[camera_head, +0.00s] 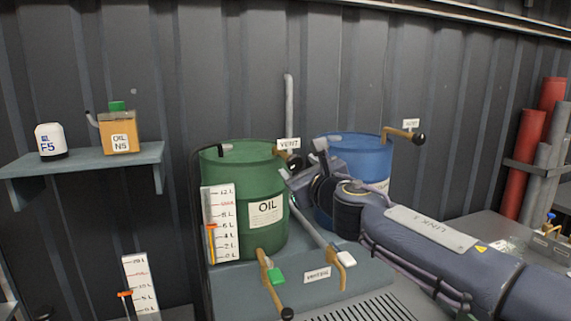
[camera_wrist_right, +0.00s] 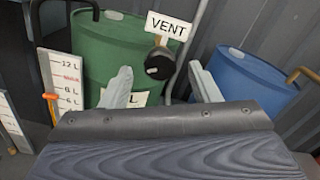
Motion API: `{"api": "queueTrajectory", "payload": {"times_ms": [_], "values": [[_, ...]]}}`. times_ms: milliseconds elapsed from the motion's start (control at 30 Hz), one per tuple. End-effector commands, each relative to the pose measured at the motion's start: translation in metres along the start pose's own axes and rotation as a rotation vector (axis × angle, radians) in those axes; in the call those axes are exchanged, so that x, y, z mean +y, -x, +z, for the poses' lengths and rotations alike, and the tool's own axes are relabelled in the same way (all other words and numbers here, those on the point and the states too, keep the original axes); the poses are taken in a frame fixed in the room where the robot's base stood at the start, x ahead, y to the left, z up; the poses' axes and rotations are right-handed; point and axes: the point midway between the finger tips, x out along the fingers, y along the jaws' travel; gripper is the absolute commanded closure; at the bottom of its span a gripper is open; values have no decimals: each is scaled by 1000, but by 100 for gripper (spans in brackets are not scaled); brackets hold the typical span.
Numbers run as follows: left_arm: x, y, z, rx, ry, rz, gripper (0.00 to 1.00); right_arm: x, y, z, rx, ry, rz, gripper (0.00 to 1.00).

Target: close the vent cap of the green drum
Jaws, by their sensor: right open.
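The green drum (camera_head: 232,170) labelled OIL stands left of centre in the head view. Its vent handle, with a black knob (camera_wrist_right: 158,65), sits at the drum's upper right edge under a VENT tag (camera_head: 289,144). In the wrist view, the knob points toward the camera below the VENT tag (camera_wrist_right: 168,26). My right gripper (camera_head: 302,160) is open, and its two grey fingers (camera_wrist_right: 161,80) stand left and right of the knob in the wrist view. I cannot tell whether either finger touches it. Part of the handle is hidden behind the knob. My left gripper is out of view.
A blue drum (camera_head: 364,155) with its own vent lever (camera_head: 405,135) stands to the right, partly behind my right arm. A level gauge (camera_head: 220,215) is at the green drum's front. Below are a tap lever (camera_head: 268,275) and hose. A wall shelf (camera_head: 85,165) holds containers.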

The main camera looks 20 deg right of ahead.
Motion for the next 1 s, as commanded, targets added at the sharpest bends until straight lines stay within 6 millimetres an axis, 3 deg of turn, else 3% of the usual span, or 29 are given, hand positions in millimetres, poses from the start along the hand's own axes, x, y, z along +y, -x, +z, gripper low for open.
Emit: {"api": "queueTrajectory", "payload": {"times_ms": [100, 300, 667, 1000], "values": [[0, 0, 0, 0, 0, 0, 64, 1, -22, -1, 3, -1, 1, 44], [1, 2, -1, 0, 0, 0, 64, -1, -45, 0, 2, -3, -2, 44], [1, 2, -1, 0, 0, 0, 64, -1, -50, -1, 2, -5, -2, 44], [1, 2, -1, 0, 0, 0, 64, 0, -50, -1, 2, -5, -2, 88]]}}
